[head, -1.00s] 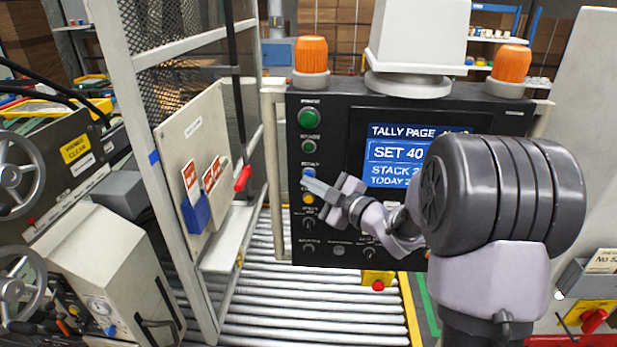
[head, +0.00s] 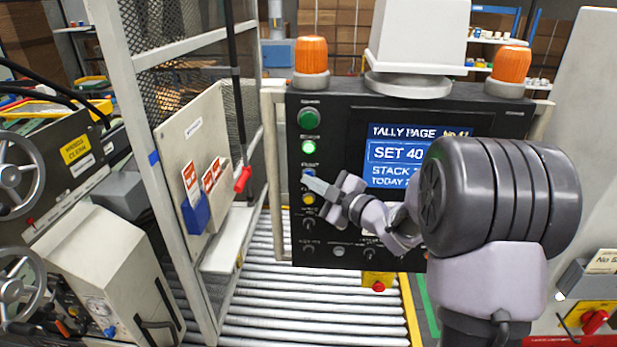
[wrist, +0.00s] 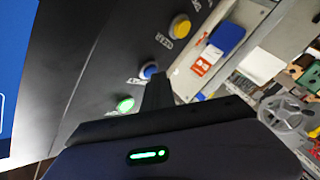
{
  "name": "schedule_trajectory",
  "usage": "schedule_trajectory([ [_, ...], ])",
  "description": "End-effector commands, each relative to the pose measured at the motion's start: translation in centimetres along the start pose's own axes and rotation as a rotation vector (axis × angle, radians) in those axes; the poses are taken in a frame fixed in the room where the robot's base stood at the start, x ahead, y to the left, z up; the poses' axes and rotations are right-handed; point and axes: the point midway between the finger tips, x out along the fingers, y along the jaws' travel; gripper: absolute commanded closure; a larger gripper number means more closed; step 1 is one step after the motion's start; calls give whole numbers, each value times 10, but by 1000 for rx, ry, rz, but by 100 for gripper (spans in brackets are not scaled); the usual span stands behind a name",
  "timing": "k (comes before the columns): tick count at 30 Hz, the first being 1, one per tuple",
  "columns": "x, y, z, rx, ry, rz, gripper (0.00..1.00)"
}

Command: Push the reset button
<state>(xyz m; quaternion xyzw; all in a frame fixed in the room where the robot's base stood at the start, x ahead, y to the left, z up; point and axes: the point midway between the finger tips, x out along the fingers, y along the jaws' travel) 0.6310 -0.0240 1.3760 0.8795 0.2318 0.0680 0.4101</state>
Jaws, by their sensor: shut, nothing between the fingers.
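The control panel (head: 331,225) carries a column of buttons at its left. A blue button (head: 309,172) sits between a lit green button (head: 308,147) above and a yellow button (head: 308,199) below. Their small labels are too blurred to read surely in the head view. My gripper (head: 310,182) is shut and empty, with its fingertips at the blue button and partly covering it. In the wrist view the blue button (wrist: 149,71) shows right beside the fingertips (wrist: 158,80); I cannot tell whether they touch. The yellow button (wrist: 180,27), labelled CLEAR, is clear of them.
A larger green button (head: 308,118) is at the panel's top left, with knobs below the column. A blue screen (head: 395,165) fills the panel's middle. Orange beacons (head: 311,56) stand on top. A mesh guard post (head: 150,170) stands left, and rollers (head: 270,300) lie below.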

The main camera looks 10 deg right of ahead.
Motion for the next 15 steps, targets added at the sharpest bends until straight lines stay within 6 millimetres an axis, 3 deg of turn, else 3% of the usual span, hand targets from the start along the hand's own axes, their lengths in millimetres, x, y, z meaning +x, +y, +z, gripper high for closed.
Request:
schedule_trajectory([
  [15, -12, -9, -8, 0, 0, 0, 100],
])
